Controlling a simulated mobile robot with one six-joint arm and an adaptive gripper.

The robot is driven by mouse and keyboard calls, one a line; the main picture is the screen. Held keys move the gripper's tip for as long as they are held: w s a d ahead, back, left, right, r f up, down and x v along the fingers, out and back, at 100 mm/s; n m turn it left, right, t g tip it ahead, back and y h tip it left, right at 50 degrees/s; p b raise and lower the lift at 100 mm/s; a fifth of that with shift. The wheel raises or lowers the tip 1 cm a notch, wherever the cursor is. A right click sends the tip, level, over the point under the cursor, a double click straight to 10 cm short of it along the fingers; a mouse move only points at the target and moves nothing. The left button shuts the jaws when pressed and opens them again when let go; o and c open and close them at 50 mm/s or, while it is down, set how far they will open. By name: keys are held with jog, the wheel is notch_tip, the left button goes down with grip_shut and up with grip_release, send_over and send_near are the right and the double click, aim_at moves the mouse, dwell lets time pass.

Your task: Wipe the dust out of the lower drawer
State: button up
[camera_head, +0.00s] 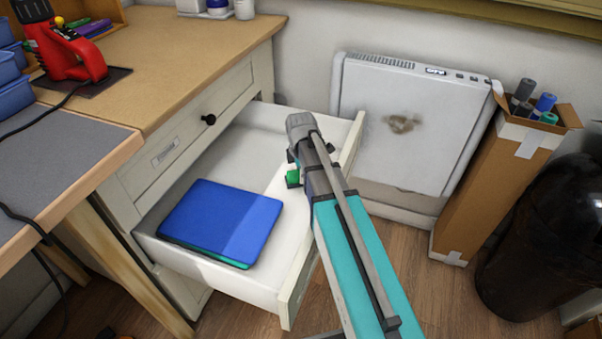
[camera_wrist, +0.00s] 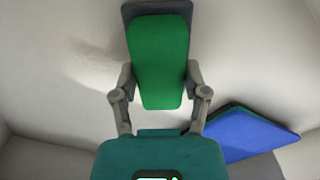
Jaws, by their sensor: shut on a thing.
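The lower drawer (camera_head: 296,277) is pulled out, and its white floor fills much of the wrist view (camera_wrist: 50,110). My gripper (camera_head: 294,165) is inside the drawer toward its right side. In the wrist view, my gripper (camera_wrist: 160,85) is shut on a green block with a dark grey layer (camera_wrist: 160,55), probably a sponge; a bit of its green (camera_head: 293,174) shows in the head view. A faint grey-brown dust smear (camera_wrist: 95,68) lies on the drawer floor left of the block. I cannot tell whether the block touches the floor.
Blue and green sheets (camera_head: 220,220) lie stacked in the drawer's front left, also at right in the wrist view (camera_wrist: 245,135). A closed drawer with a black knob (camera_head: 208,119) is above. A white appliance (camera_head: 410,150) and a cardboard box (camera_head: 490,180) stand to the right.

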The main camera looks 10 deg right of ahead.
jog(key=shift+w+a+f, duration=0.1)
jog(key=shift+w+a, duration=0.65)
jog(key=shift+a, duration=0.35)
jog(key=shift+w+d, duration=0.6)
jog(key=shift+w, duration=0.3)
jog(key=shift+w+d, duration=0.6)
jog(key=shift+w, duration=0.25)
jog(key=shift+w+d, duration=0.6)
jog(key=shift+w, duration=0.25)
jog(key=shift+w+d, duration=0.55)
jog(key=shift+w, duration=0.25)
jog(key=shift+w+d, duration=0.1)
jog(key=shift+w+d, duration=0.55)
jog(key=shift+w, duration=0.25)
jog(key=shift+w+d, duration=0.5)
jog(key=shift+w, duration=0.25)
